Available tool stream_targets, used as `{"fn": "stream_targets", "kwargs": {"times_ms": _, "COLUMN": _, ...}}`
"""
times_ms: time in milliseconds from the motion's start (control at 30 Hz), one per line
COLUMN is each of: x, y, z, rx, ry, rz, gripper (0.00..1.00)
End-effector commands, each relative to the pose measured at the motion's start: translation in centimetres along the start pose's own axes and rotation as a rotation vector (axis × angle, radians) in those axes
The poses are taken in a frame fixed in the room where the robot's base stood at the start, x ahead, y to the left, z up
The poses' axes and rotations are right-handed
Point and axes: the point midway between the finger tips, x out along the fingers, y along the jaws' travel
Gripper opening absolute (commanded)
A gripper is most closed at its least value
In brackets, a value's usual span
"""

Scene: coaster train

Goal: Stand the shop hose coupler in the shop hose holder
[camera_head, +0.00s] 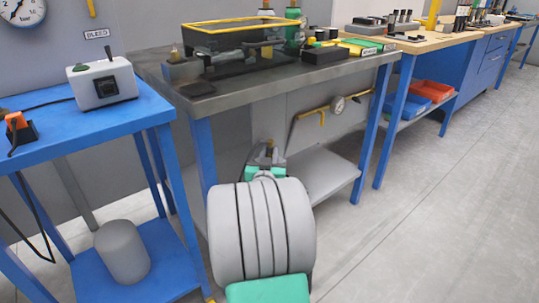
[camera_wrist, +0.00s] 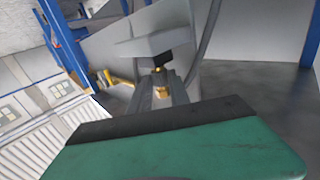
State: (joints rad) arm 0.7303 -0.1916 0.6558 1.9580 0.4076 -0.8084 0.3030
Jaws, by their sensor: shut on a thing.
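My gripper (camera_head: 267,152) is low in front of the dark metal-topped bench, beneath its top edge. In the wrist view my gripper (camera_wrist: 162,80) is shut on a small brass fitting, which I take to be the shop hose coupler (camera_wrist: 161,92). The coupler sits between the grey fingers, partly hidden by them. In the head view it is too small and covered to make out clearly. I cannot identify the shop hose holder for certain. A small grey block with a brass-coloured top (camera_head: 175,55) stands at the left end of the bench.
The metal bench (camera_head: 215,103) carries a yellow-rimmed tray (camera_head: 232,25), a black box (camera_head: 325,56) and green bottles. Its lower shelf (camera_head: 325,172) looks bare near my gripper. A blue table (camera_head: 130,112) with a switch box (camera_head: 101,84) stands left. Floor at right is clear.

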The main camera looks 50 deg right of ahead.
Motion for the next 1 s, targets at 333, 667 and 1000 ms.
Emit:
{"fn": "stream_targets", "kwargs": {"times_ms": 333, "x": 0.0, "y": 0.0, "z": -0.1, "rx": 0.0, "ry": 0.001, "rz": 0.0, "gripper": 0.47}}
{"fn": "stream_targets", "kwargs": {"times_ms": 667, "x": -0.6, "y": 0.0, "z": -0.1, "rx": 0.0, "ry": -0.001, "rz": 0.0, "gripper": 0.48}}
{"fn": "stream_targets", "kwargs": {"times_ms": 1000, "x": -6.9, "y": -0.2, "z": -0.2, "rx": 0.0, "ry": 0.001, "rz": -0.004, "gripper": 0.48}}
